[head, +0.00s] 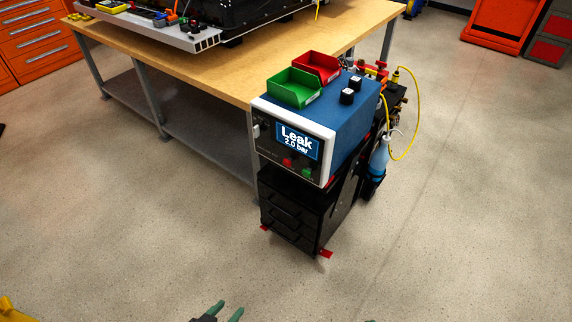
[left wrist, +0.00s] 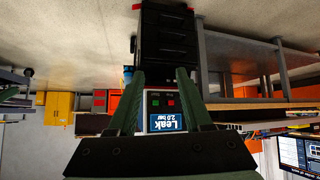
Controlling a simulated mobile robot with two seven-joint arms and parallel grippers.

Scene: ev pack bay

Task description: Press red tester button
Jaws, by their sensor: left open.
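The tester (head: 340,118) is a blue box with a white-framed front, on a black drawer cabinet. Its screen (head: 297,141) reads "Leak 2.0 bar". The red button (head: 288,162) is below the screen, left of a green button (head: 306,171). My left gripper (head: 223,313) is at the bottom edge, open and empty, well short of the tester. In the left wrist view the tester is upside down, with the red button (left wrist: 155,103) between the open fingers (left wrist: 160,76). A small green tip at the bottom edge may be my right gripper; its jaws are hidden.
A wooden workbench (head: 215,72) is behind and left. A blue bottle (head: 378,168) and yellow hose (head: 418,118) hang on the right. The floor in front is clear.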

